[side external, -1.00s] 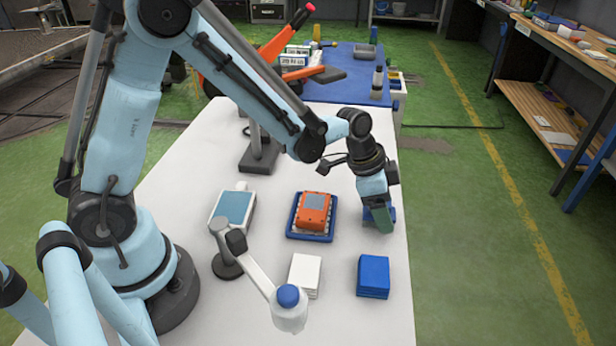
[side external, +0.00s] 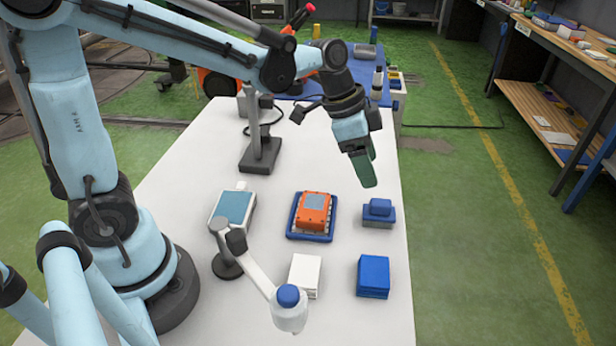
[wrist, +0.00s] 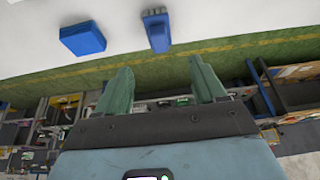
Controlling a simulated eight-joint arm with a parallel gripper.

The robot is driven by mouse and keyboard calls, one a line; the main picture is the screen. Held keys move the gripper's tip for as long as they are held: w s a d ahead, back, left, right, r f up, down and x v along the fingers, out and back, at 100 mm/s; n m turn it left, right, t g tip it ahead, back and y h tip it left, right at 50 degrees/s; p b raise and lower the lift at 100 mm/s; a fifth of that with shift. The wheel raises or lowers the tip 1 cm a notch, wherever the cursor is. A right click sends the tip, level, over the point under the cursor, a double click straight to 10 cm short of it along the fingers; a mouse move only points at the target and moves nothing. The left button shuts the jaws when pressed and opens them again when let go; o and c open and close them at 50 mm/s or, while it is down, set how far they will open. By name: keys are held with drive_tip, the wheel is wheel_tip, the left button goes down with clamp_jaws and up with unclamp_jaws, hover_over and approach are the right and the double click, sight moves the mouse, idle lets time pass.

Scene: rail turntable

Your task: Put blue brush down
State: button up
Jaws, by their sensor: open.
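The blue brush (side external: 379,212), a blue block with a raised blue handle and a grey lower part, rests on the white table (side external: 190,170) near its right edge. It also shows in the wrist view (wrist: 157,31) at the top. My gripper (side external: 366,172) is above and behind the brush in the side view, apart from it. In the wrist view my gripper's two green fingers (wrist: 160,85) are spread wide with nothing between them.
An orange device (side external: 314,212) sits in a blue tray (side external: 291,233) left of the brush. A blue stack (side external: 373,276) and a white stack (side external: 304,275) lie nearer the camera. A teal-topped box (side external: 232,210) and a lamp-like stand (side external: 260,155) are further left.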

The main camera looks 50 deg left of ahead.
drive_tip(key=s+a+r+n+t+y, duration=0.2)
drive_tip(key=s+a+n+t+y, duration=0.1)
drive_tip(key=s+a+n, duration=0.4)
drive_tip(key=shift+s+n+t, duration=0.4)
drive_tip(key=shift+s+n, duration=0.5)
drive_tip(key=shift+s, duration=1)
drive_tip(key=shift+o, duration=0.4)
drive_tip(key=shift+a, duration=0.1)
